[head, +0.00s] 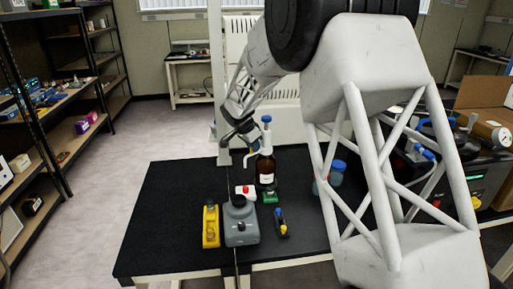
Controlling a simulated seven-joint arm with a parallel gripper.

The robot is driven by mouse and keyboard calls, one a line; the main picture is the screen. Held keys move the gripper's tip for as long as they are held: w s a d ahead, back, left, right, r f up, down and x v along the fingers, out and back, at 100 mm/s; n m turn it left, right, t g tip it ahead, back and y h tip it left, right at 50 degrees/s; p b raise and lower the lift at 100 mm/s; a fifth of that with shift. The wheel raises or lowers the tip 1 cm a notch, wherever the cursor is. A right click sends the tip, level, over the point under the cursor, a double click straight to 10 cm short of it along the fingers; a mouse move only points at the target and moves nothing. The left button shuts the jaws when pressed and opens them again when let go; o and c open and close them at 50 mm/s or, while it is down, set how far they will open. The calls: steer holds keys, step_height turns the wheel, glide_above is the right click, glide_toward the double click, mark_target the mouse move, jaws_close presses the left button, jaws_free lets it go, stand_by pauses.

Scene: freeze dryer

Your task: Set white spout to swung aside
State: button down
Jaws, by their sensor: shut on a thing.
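A brown bottle (266,169) with a white label stands upright on the black table. It carries a dispenser top with a blue knob (266,119). A thin white spout (249,157) sticks out from the dispenser to the left and bends down at its end. My gripper (246,143) is at the left of the bottle's top, at the spout, and is shut on it. The fingertips are small and dark here, so the exact contact is hard to make out.
On the black table (165,215) stand a grey device (240,222), a yellow tool (211,226), a small yellow-and-black item (281,223) and a blue-lidded jar (337,173). My arm covers much of the right side. The table's left part is clear.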

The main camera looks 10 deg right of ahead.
steer(key=shift+w+a+m+g+h, duration=0.2)
steer(key=shift+w+m+g, duration=0.25)
steer(key=shift+m, duration=0.55)
steer(key=shift+w+a+m+g+h, duration=0.2)
steer(key=shift+w+m, duration=0.35)
steer(key=shift+m, duration=0.45)
steer(key=c, duration=1.1)
jaws_free()
steer(key=shift+r, duration=0.15)
steer(key=shift+v, duration=3.75)
steer(key=shift+d+r, duration=0.1)
